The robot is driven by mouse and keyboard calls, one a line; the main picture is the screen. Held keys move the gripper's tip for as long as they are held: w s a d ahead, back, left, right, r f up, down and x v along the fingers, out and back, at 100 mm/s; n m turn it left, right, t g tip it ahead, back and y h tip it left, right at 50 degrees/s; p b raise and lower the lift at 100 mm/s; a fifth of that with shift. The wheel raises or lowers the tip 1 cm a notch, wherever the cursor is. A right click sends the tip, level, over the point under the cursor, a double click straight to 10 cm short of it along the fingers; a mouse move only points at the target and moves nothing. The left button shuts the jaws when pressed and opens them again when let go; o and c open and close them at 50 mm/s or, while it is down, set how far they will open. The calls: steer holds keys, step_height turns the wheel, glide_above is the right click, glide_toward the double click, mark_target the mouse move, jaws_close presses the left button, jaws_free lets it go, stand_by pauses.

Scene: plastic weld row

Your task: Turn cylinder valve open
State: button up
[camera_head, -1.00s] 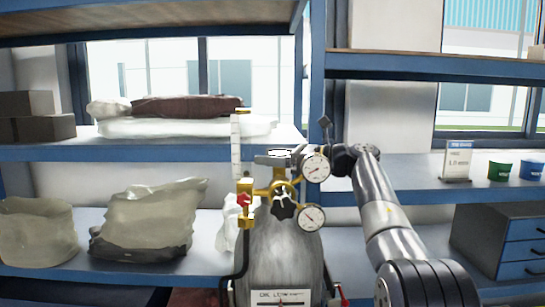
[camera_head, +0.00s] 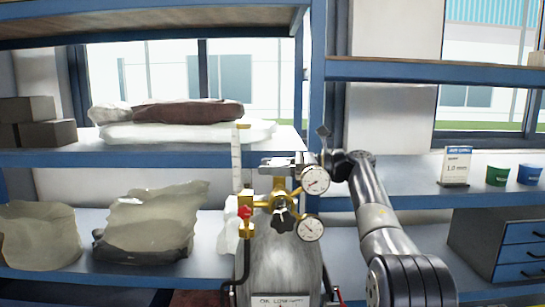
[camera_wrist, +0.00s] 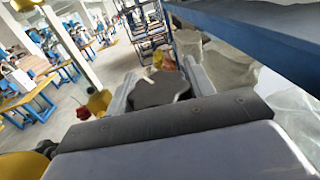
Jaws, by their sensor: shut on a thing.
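The grey gas cylinder (camera_head: 277,262) stands upright in front of the shelves, with a printed label low on its front. A brass regulator (camera_head: 265,201) with two round white dial gauges, an upper one (camera_head: 315,180) and a lower one (camera_head: 311,229), is at its top. A black knob (camera_head: 283,217) and a red knob (camera_head: 245,212) sit on the brass. My gripper (camera_head: 284,163) is above the regulator, reaching in from the right. In the wrist view my gripper (camera_wrist: 160,84) is shut on the dark lobed valve handwheel (camera_wrist: 160,92), with a finger on either side. The valve stem is hidden.
Blue shelving (camera_head: 365,68) surrounds the cylinder. Filled bags (camera_head: 150,235) lie on the left shelf, and brown boxes (camera_head: 48,133) sit above. A drawer unit (camera_head: 500,247), cups (camera_head: 497,176) and a small sign (camera_head: 456,165) are at the right.

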steer(key=shift+g, duration=0.3)
steer(key=o, duration=1)
steer(key=shift+c, duration=0.2)
steer(key=d+b, duration=0.1)
steer(key=d, duration=0.9)
steer(key=shift+s+d, duration=0.35)
steer(key=shift+d, duration=0.05)
steer(key=shift+a, duration=0.15)
steer(key=a, duration=1)
steer(key=shift+w+a+f, duration=0.15)
steer(key=shift+w+a, duration=0.2)
steer(key=shift+w+m+t+b, duration=0.1)
steer(key=shift+m+t+b, duration=0.4)
steer(key=shift+t+b, duration=0.45)
